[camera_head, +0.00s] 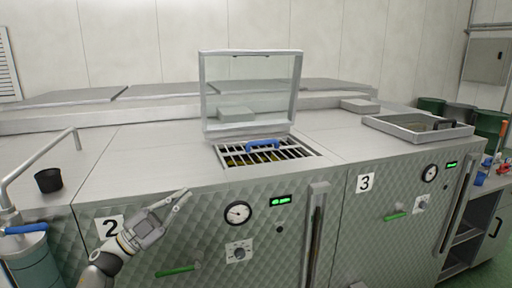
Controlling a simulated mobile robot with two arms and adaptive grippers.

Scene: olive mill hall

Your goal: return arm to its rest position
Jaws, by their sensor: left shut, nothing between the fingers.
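My left gripper (182,199) shows in the head view at the lower left, at the end of my left arm (128,240). It is shut and empty, with its fingers pointing up and to the right. It is in front of the quilted metal front of machine 2 (200,222), below the top's front edge. I cannot tell how far it is from the panel. My right gripper is not clearly in view; a small pale shape shows at the bottom edge.
An open glass lid (252,91) stands behind a grated opening with a blue handle (263,144). A black cup (48,180) stands on the top at left, near a metal pipe (40,158). Door handles (315,232) stick out in front.

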